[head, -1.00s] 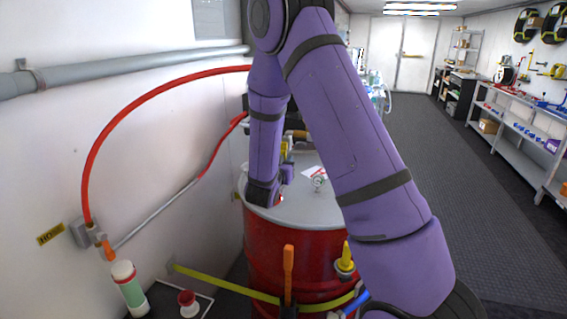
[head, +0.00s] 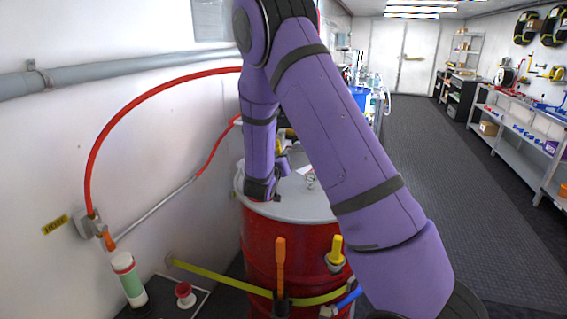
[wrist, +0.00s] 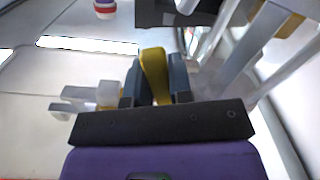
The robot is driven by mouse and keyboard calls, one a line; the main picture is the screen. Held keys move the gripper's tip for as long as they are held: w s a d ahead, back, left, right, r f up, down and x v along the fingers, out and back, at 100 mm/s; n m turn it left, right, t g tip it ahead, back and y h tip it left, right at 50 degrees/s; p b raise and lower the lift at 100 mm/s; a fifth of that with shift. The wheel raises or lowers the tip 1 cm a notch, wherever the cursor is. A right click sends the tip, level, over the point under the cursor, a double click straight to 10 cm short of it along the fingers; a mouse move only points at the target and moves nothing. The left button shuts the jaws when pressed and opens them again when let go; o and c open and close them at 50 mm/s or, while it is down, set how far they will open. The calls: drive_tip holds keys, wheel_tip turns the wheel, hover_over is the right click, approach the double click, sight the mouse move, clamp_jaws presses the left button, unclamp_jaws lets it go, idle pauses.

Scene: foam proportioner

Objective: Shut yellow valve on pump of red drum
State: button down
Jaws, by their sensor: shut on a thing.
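The red drum (head: 268,245) stands in the middle of the head view with a pale grey lid (head: 312,206). My arm crosses in front of it and reaches down over the lid. In the wrist view my gripper (wrist: 155,82) is shut on the yellow valve handle (wrist: 153,66), which sits between its two dark fingers. In the head view only a small patch of yellow shows behind my arm, and the fingers are hidden. The pump body is mostly hidden behind my arm.
A red hose (head: 130,118) arcs along the left wall. A yellow strap (head: 215,282) with an orange lever (head: 281,262) crosses the drum front. A yellow-handled fitting (head: 336,250) is on the drum's front right. The dark floor aisle (head: 425,180) at right is clear.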

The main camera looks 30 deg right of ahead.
drive_tip(key=n, duration=0.2)
drive_tip(key=s+n, duration=0.1)
drive_tip(key=shift+s+d+r+n, duration=0.1)
drive_tip(key=shift+d+r+n, duration=0.3)
drive_tip(key=shift+s+d+r+n, duration=0.25)
drive_tip(key=shift+r+n, duration=0.3)
drive_tip(key=shift+n, duration=0.9)
drive_tip(key=shift+s+d+r+n, duration=0.15)
drive_tip(key=shift+r+n, duration=0.4)
drive_tip(key=shift+n, duration=0.95)
drive_tip(key=shift+s+d+r+n, duration=0.15)
drive_tip(key=shift+s+r+n, duration=0.3)
drive_tip(key=shift+n, duration=1)
drive_tip(key=shift+w+r, duration=0.1)
drive_tip(key=c, duration=1.3)
unclamp_jaws()
